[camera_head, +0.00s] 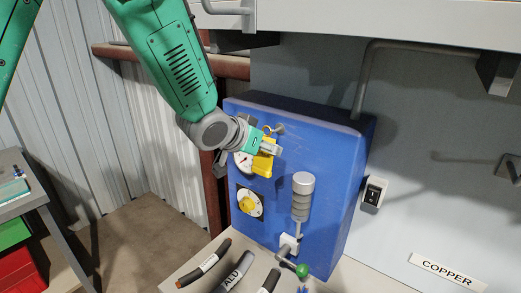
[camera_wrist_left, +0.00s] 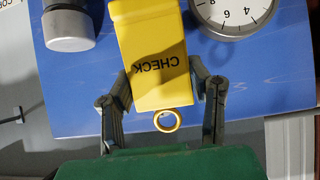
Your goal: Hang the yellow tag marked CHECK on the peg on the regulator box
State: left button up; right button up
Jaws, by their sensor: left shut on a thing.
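The yellow tag (camera_head: 263,165) marked CHECK is held by my left gripper (camera_head: 266,148) in front of the blue regulator box (camera_head: 325,150). In the left wrist view, the tag (camera_wrist_left: 155,62) sits between the two fingers of the gripper (camera_wrist_left: 168,85), its lettering upside down. Its ring (camera_wrist_left: 167,120) shows at the palm side of the fingers. A grey peg (camera_head: 279,129) stands out near the top of the box, close beside the ring in the head view. I cannot tell whether the ring is around the peg. My right gripper is in neither view.
A gauge (camera_head: 243,161) lies partly behind the gripper, with a yellow knob (camera_head: 248,205) below. A grey cylinder (camera_head: 302,195) stands out at the box's right front. Cable pieces (camera_head: 235,271) lie on the bench below. A switch (camera_head: 374,193) is on the wall at right.

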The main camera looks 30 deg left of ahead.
pick_arm(q)
jog(key=shift+w+d+f, duration=0.2)
jog(key=shift+w+f, duration=0.05)
jog(key=shift+w, duration=0.5)
jog(key=shift+w+d+f, duration=0.2)
jog(key=shift+w+f, duration=0.05)
jog(key=shift+w, duration=0.45)
jog(key=shift+d, duration=0.25)
jog(key=o, duration=1)
jog(key=shift+a, duration=0.1)
